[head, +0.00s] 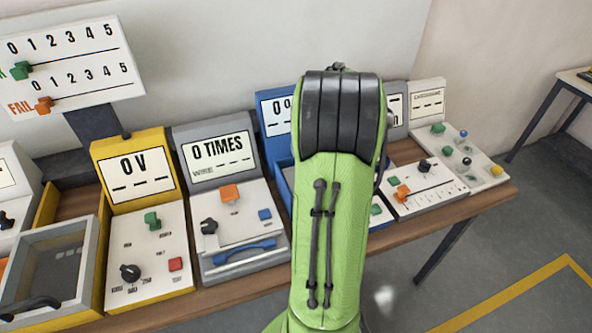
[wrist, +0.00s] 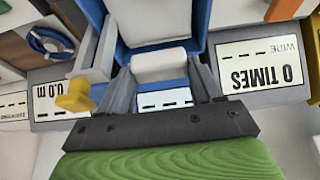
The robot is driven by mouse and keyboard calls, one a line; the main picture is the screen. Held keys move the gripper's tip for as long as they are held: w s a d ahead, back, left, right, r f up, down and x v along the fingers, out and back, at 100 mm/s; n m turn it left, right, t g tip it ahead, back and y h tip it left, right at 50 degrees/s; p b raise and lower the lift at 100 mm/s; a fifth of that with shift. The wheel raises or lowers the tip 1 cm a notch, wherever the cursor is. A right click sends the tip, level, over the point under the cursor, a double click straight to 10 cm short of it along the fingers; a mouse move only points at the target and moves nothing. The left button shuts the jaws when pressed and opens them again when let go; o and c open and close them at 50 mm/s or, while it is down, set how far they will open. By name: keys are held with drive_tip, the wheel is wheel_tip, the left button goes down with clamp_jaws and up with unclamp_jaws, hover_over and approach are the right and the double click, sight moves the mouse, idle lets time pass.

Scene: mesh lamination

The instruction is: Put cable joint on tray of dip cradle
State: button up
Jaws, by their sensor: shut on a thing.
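My gripper (wrist: 162,80) shows in the wrist view with its two grey fingers wide apart, shut on a pale block (wrist: 160,65) with blue below it. I take this block to be the cable joint, though its shape is partly hidden. Beyond it is a blue-framed station with a pale inner surface (wrist: 150,20); its display (wrist: 165,98) shows dashes. This may be the dip cradle, but its name cannot be read. In the head view, the blue station (head: 275,110) is partly covered by my green arm, which also hides my gripper and the block.
The grey "0 TIMES" station (head: 225,210) and yellow "0 V" station (head: 145,225) stand left of my arm. White control panels (head: 435,180) stand right. A yellow part (wrist: 75,97) and a blue cable coil (wrist: 52,42) show at the wrist view's left. Stations crowd the bench (head: 470,205).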

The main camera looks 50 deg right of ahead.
drive_tip(key=f, duration=0.3)
drive_tip(key=f+b, duration=0.1)
drive_tip(key=f, duration=0.5)
drive_tip(key=shift+s+b, duration=0.25)
drive_tip(key=shift+b, duration=0.15)
drive_tip(key=o, duration=1.1)
drive_tip(key=shift+r, duration=0.1)
